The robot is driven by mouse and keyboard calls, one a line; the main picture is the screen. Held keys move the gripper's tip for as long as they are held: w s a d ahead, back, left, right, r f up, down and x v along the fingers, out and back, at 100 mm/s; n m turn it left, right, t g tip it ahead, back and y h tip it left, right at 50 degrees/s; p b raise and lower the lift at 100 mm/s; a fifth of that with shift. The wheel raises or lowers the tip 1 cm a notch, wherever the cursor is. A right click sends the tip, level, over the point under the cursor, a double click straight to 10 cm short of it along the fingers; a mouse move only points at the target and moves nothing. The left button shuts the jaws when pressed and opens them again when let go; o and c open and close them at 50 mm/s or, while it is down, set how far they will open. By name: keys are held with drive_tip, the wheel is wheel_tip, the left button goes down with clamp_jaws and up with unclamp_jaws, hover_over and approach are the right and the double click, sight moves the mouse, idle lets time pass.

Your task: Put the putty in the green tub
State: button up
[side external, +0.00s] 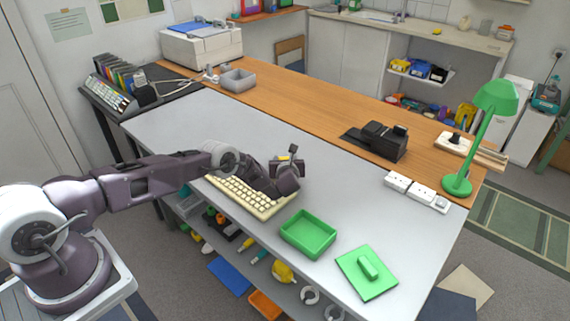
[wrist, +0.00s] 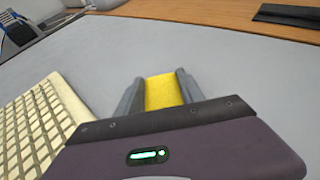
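The yellow putty (wrist: 163,92) is a block between the two fingers of my gripper (wrist: 160,86) in the wrist view, with both fingers against its sides. In the side view my gripper (side external: 291,163) is over the table beside the far right part of the keyboard, and only a bit of the putty (side external: 284,158) shows. I cannot tell whether the putty touches the tabletop. The green tub (side external: 293,240) stands open and looks empty, nearer the front edge and to the right of my gripper. A flat green lid (side external: 380,288) with a raised handle lies right of the tub.
The beige keyboard (side external: 247,196) lies under my wrist and shows at left in the wrist view (wrist: 38,130). White sockets (side external: 410,187), a green lamp (side external: 457,185) and a black device (side external: 383,140) stand farther right. The grey tabletop (side external: 345,190) between gripper and sockets is clear.

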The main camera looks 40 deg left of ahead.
clamp_jaws()
drive_tip(key=s+d+r+m+t+h, duration=0.1)
drive_tip(key=s+r+m+h, duration=0.1)
drive_tip(key=r, duration=1)
drive_tip(key=s+d+r+m+t+h, duration=0.1)
drive_tip(key=s+r, duration=0.2)
drive_tip(key=r, duration=0.9)
drive_tip(key=s+d+r+m+t+h, duration=0.2)
drive_tip(key=s+d+r+m+h, duration=0.4)
drive_tip(key=s+d+r, duration=0.5)
drive_tip(key=s, duration=0.3)
drive_tip(key=shift+r+h, duration=0.3)
